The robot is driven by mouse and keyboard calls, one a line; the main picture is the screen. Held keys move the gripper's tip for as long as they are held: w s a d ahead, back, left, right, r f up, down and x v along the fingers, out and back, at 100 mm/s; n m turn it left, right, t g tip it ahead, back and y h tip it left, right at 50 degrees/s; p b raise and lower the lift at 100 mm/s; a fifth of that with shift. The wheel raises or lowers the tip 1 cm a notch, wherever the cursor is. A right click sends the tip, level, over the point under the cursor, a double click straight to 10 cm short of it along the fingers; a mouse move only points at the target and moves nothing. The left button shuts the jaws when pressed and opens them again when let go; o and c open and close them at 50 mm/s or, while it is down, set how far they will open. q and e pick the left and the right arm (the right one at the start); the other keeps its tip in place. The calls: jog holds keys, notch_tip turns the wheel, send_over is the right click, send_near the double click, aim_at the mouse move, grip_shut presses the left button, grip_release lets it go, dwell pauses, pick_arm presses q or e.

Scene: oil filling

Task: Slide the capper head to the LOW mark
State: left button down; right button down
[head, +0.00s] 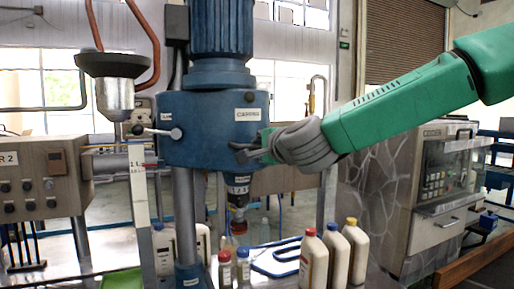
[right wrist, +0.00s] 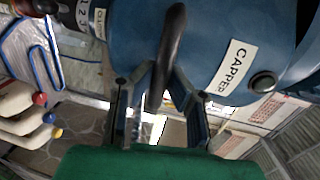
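The blue capper head (head: 205,132), labelled CAPPER, sits on the grey column (head: 185,215) below a blue motor. My right gripper (head: 262,147) is at the head's right side; in the right wrist view its fingers (right wrist: 163,75) converge on both sides of a dark handle (right wrist: 172,40) and appear shut on it. A white upright strip (head: 140,190) stands left of the column, with a label reading about 1 L near its top; I cannot read a LOW mark on it. A silver lever (head: 160,132) sticks out at the head's left, beside a small label. My left gripper is not in view.
Bottles with red, yellow and blue caps (head: 335,255) stand at the right below the head. A dark funnel (head: 112,65) and control box (head: 40,180) are at left.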

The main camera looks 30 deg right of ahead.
jog(key=shift+a+r, duration=0.15)
jog(key=shift+a, duration=0.1)
jog(key=shift+d, duration=0.1)
jog(key=shift+f, duration=0.2)
